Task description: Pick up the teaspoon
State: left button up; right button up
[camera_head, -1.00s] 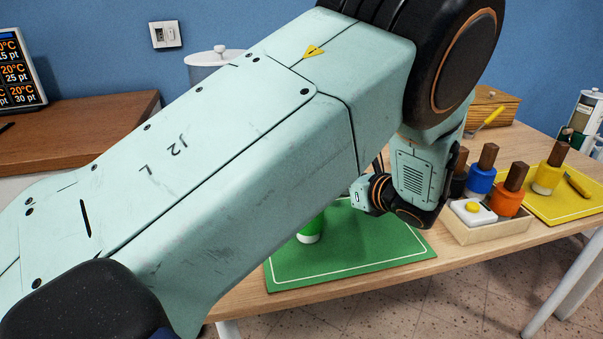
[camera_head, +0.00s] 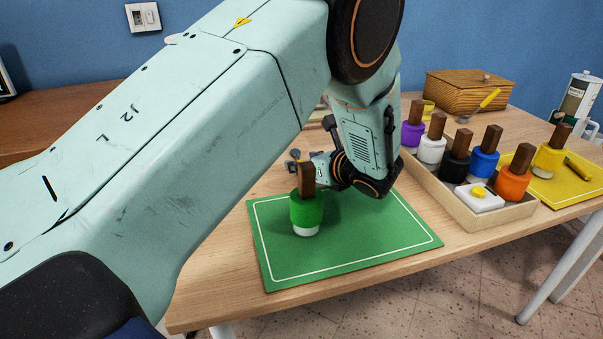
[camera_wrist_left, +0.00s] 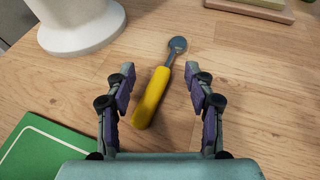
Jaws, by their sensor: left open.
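A spoon with a yellow handle and a dark metal head (camera_wrist_left: 155,92) lies on the wooden table in the left wrist view. My left gripper (camera_wrist_left: 160,74) is open, with one finger on each side of the spoon in the picture; the spoon is not gripped. In the head view my left gripper (camera_head: 302,158) is low over the table, behind the green bottle and partly hidden by it. Another yellow-handled utensil (camera_head: 489,98) lies by the wooden box at the right. My right gripper is not in view.
A green bottle with a brown top (camera_head: 307,208) stands on the green mat (camera_head: 350,255). A tray (camera_head: 470,211) holds several coloured bottles. A yellow mat (camera_head: 562,190) and wooden box (camera_head: 468,92) are at the right. A white round base (camera_wrist_left: 80,28) stands near the spoon.

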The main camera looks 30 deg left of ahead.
pick_arm(q)
jog(key=shift+x, duration=0.9)
jog(key=shift+d+r, duration=0.1)
jog(key=shift+c, duration=0.3)
grip_shut()
